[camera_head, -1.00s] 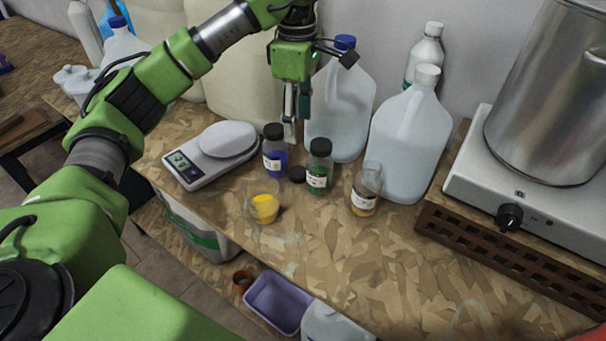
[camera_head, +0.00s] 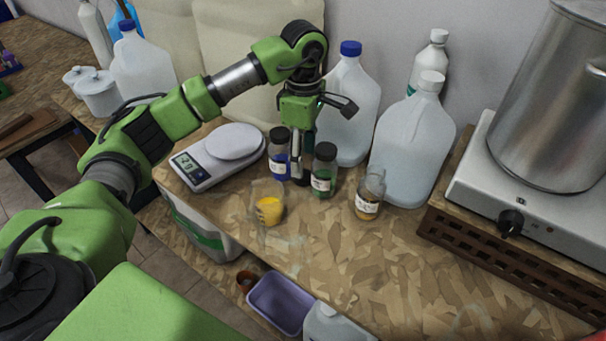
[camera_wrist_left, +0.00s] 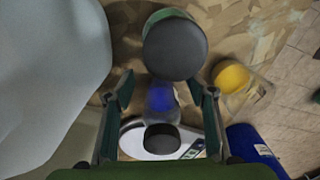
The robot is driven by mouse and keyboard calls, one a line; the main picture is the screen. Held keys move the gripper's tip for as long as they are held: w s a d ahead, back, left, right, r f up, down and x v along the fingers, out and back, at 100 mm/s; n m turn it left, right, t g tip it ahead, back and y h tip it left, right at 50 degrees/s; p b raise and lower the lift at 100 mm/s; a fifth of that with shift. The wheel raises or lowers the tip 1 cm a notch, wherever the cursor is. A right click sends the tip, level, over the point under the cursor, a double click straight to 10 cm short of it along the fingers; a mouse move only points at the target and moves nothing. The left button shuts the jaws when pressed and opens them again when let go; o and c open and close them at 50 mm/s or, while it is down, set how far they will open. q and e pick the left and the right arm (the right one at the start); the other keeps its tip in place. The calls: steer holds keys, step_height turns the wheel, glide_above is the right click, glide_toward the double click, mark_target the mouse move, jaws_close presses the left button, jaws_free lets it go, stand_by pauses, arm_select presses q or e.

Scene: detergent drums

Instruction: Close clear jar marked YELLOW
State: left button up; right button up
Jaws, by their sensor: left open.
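A clear jar (camera_head: 368,190) with a white label and a little amber stuff inside stands upright with no lid, right of the green jar; its label is too small to read. A loose black lid (camera_head: 304,186) lies on the table between the blue and green jars, mostly covered by my gripper. My left gripper (camera_head: 302,168) points down over this spot, open, with nothing clearly between its fingers. The left wrist view shows its spread fingers (camera_wrist_left: 160,92), with the blue jar (camera_wrist_left: 160,98) behind them and the green jar's dark cap (camera_wrist_left: 175,48) close by.
The capped blue jar (camera_head: 279,157) and green jar (camera_head: 323,171) stand close on either side of my gripper. A beaker of yellow powder (camera_head: 269,210) stands in front. A scale (camera_head: 218,157) is left; jugs (camera_head: 412,148) stand behind. The front right tabletop is clear.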

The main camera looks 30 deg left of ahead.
arm_select(q)
steer(key=shift+f+p, duration=0.35)
steer(key=shift+p, duration=0.05)
step_height(320, 180, down, 4)
steer(key=shift+r+p, duration=0.2)
steer(key=shift+p, duration=0.6)
steer(key=shift+w+f, duration=0.1)
steer(key=shift+f, duration=0.3)
steer(key=c, duration=0.7)
